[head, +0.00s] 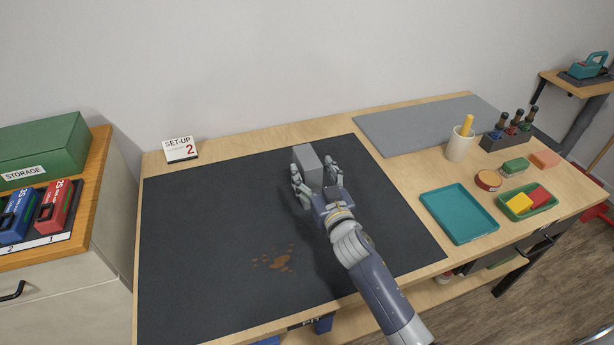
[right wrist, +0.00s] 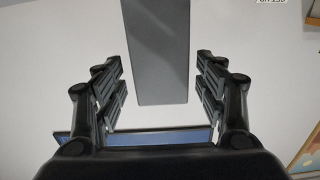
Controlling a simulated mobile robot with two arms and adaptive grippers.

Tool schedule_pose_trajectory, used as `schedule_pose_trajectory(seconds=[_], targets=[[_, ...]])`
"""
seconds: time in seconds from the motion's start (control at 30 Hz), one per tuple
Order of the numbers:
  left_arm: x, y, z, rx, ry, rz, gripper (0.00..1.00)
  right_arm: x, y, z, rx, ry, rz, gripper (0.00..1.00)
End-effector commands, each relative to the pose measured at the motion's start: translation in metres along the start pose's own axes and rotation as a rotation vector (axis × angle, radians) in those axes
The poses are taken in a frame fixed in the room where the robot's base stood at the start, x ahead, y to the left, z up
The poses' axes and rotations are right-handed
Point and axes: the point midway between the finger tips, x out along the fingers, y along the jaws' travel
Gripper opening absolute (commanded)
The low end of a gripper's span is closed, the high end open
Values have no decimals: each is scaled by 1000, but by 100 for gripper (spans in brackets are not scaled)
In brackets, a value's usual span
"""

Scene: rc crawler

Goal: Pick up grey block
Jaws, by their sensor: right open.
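The grey block (head: 307,164) stands over the dark mat, toward its far side, in the head view. My right gripper (head: 317,180) is open, with its fingers on either side of the block's near part. In the right wrist view the grey block (right wrist: 157,50) reaches down from the top edge toward the open right gripper (right wrist: 158,92). The block's lower end lies near the space between the fingers, and no finger visibly touches it. The fingers and hand hide the block's base in the head view. My left gripper is not in view.
The dark mat (head: 200,240) is mostly bare, with a brown stain (head: 280,262). A teal tray (head: 458,213), a white cup (head: 460,146) and a green tray (head: 540,209) of small blocks stand right. A set-up sign (head: 181,149) stands at the back left.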

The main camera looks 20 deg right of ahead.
Motion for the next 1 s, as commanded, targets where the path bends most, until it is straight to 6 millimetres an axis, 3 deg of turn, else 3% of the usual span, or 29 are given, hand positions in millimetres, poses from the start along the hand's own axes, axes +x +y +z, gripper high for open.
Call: schedule_pose_trajectory(seconds=[0.3,0.6,0.67,0.9,1.0], targets=[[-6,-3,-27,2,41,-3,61,40,-2,-3,-1,1,-1,65],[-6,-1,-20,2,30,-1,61,43,-2,-2,0,0,-1,65],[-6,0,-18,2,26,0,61,43,-2,-2,0,0,-1,54],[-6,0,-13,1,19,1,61,43,-2,-2,0,-1,-1,0],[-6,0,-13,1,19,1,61,43,-2,-4,0,3,-2,0]])
